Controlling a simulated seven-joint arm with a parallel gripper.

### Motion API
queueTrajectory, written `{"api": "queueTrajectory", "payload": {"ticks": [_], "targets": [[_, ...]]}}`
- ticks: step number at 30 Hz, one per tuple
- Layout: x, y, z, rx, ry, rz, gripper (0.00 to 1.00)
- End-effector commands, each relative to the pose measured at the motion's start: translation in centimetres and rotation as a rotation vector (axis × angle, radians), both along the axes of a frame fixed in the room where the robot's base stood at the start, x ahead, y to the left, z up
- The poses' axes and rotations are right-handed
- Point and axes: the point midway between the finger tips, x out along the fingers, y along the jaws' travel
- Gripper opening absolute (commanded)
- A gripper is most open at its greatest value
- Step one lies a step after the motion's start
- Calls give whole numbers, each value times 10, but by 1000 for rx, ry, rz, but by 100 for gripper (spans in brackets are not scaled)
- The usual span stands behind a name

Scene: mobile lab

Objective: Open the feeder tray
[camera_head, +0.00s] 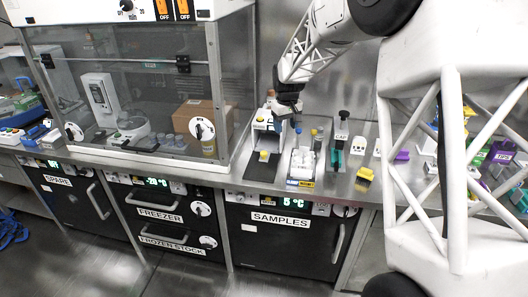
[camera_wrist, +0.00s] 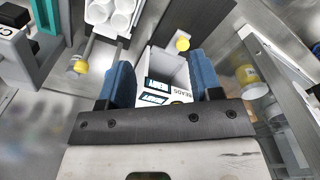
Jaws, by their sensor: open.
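No label reading feeder shows, so I cannot tell for certain which part is the feeder tray. A white rack of white containers (camera_head: 302,163) stands on the bench; its containers show at the top left of the wrist view (camera_wrist: 120,15). Left of the rack, a white instrument (camera_head: 262,122), marked READS in the wrist view (camera_wrist: 168,78), stands on a dark plate with a yellow knob (camera_head: 263,156) in front. My gripper (camera_head: 288,115) is open above the instrument, its blue fingers (camera_wrist: 162,78) either side of it in view.
A glass-fronted cabinet (camera_head: 130,90) stands close on the left. A teal device marked CAP (camera_head: 338,150) is right of the rack, with a yellow block (camera_head: 364,178) beyond. Below the bench is the SAMPLES unit (camera_head: 280,235). The bench's front edge is narrow.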

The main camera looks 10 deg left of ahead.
Motion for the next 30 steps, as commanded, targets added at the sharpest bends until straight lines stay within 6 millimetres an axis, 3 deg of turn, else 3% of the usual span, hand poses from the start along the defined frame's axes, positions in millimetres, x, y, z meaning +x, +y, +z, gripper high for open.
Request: {"api": "queueTrajectory", "payload": {"ticks": [9,15,21,30], "targets": [[45,57,-59,-9,23,84,59],[61,82,-86,-13,34,120,59],[68,93,-97,-14,36,136,59],[68,93,-98,-14,37,137,59]]}}
